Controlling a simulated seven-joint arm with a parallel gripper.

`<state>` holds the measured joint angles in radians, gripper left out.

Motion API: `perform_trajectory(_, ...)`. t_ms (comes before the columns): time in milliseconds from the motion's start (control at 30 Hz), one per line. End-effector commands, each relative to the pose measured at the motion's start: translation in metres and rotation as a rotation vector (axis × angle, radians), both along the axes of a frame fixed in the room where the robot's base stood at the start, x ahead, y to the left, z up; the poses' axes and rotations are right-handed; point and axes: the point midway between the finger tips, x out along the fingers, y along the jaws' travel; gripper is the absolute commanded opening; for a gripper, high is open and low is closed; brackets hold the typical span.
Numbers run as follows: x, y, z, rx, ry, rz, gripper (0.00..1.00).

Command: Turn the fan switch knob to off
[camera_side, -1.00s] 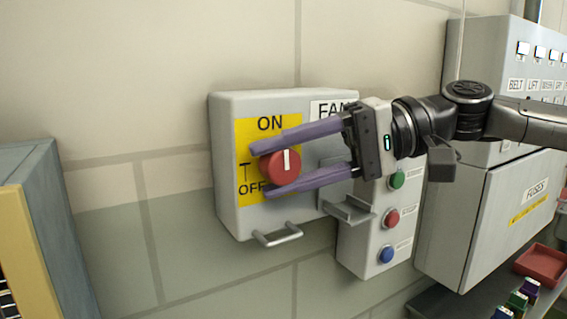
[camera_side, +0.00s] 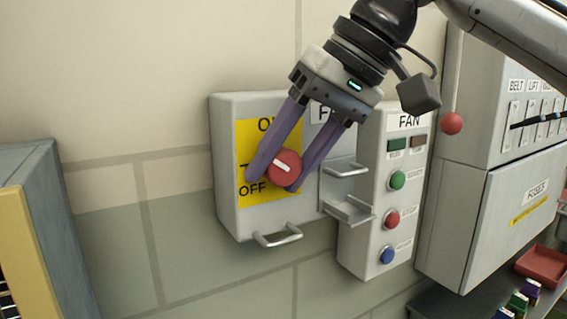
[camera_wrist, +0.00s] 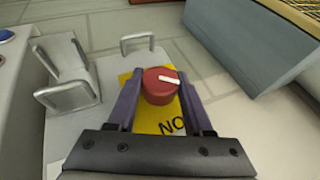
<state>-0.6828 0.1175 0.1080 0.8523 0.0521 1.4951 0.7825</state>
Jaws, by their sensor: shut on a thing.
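The red fan knob (camera_side: 284,168) sits on a yellow plate (camera_side: 243,137) on the front of a grey wall box. "OFF" shows at the plate's lower left; "ON", at its top, is partly covered by my finger. The knob's white line lies nearly level in the side view, tilted slightly, toward the left. My gripper (camera_side: 274,180) reaches down from the upper right, its two purple fingers shut on opposite sides of the knob. In the wrist view the knob (camera_wrist: 160,88) sits between the fingertips, its white line toward the right.
A metal handle (camera_side: 277,237) juts from the box's bottom, with brackets (camera_side: 348,207) on its right. A "FAN" button panel (camera_side: 386,190) with green, red and blue buttons stands to the right, near a fuse cabinet (camera_side: 483,210).

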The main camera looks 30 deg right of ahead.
Motion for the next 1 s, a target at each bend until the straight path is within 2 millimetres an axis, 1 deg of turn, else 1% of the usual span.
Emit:
perform_trajectory(33, -0.0002, 0.0025, 0.0003, -0.035, -0.001, 0.004, 0.00)
perform_trajectory(200, -0.0005, 0.0021, 0.0002, -0.140, 0.000, 0.004, 0.00)
perform_trajectory(400, -0.0006, 0.0018, -0.0003, -0.220, 0.002, 0.004, 0.00)
perform_trajectory(633, -0.0011, 0.0011, 0.0001, -0.262, 0.002, 0.005, 0.00)
perform_trajectory(1000, -0.0015, 0.0008, -0.0007, -0.271, 0.005, 0.006, 0.00)
